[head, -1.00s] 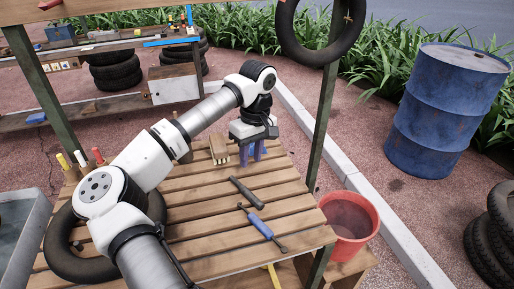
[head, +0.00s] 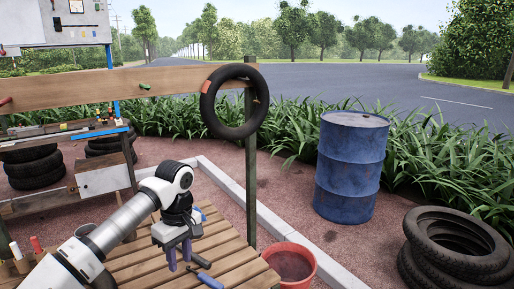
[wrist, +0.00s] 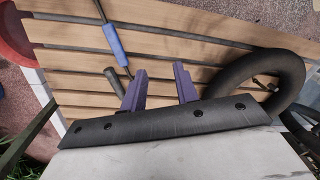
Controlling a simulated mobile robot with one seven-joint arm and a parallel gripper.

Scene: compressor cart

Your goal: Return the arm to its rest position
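My arm reaches from the lower left over the slatted wooden table (head: 236,262). My gripper (head: 180,255) hangs with its purple fingers pointing down over the table. In the wrist view the two purple fingers (wrist: 160,88) stand apart with a clear gap and nothing between them. A blue-handled tool (wrist: 114,40) lies on the slats beyond the fingers. A dark handle (wrist: 114,80) lies close to the left finger, apparently below it. In the head view the blue handle (head: 209,281) shows at the lower edge, partly cut off.
A wooden post (head: 251,170) and a hanging tire (head: 229,102) stand beyond the table. A red bucket (head: 291,264) is to its right. A blue barrel (head: 350,168) and stacked tires (head: 455,245) are further right.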

